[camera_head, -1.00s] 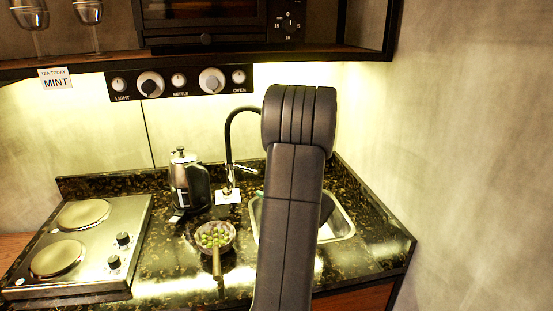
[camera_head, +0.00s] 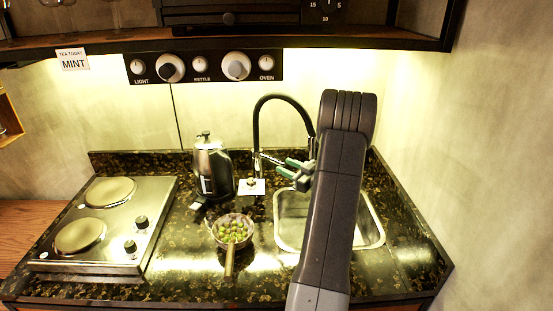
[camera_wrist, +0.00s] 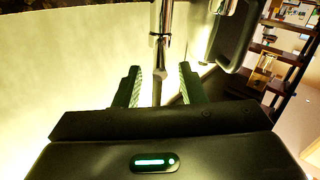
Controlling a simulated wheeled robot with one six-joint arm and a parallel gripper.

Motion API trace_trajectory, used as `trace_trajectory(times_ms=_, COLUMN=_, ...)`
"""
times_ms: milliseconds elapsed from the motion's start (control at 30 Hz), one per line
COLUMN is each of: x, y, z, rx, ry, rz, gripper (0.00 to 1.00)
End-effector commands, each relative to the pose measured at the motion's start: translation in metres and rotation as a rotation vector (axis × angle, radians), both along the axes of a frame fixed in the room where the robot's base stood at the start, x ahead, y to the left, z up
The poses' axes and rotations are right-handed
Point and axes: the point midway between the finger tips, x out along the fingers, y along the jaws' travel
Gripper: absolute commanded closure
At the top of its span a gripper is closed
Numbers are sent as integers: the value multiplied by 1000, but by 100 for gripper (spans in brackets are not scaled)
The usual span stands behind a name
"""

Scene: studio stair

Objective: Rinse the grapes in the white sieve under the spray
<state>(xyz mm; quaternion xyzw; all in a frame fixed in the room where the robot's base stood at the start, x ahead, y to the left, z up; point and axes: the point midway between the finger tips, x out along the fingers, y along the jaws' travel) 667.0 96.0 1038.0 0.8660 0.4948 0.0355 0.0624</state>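The sieve (camera_head: 217,238) stands on the dark counter left of the sink, with a pale rim and a handle pointing to the front. Green and some darker grapes (camera_head: 234,231) lie in it. The tap (camera_head: 257,125) has a black arched hose and a chrome body; its spray end is partly behind my arm. No water shows. My gripper (camera_head: 285,169) is beside the tap's chrome body, above the sink's back edge. In the wrist view my gripper (camera_wrist: 158,88) is open, and a chrome part of the tap (camera_wrist: 161,42) shows between its fingers, apparently untouched.
The sink (camera_head: 284,238) is partly hidden by my arm. A kettle (camera_head: 212,172) stands behind the sieve. A two-plate hob (camera_head: 153,240) is on the left. A shelf (camera_head: 400,38) and a knob panel (camera_head: 202,67) are above. The counter's front right is clear.

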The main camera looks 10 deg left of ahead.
Motion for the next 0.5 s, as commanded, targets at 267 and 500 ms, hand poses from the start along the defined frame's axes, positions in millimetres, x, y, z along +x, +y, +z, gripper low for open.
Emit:
trace_trajectory(times_ms=267, x=23, y=39, z=2, rx=0, ry=-1, rz=2, gripper=63)
trace_trajectory(times_ms=500, x=28, y=47, z=0, rx=0, ry=0, rz=-1, gripper=63)
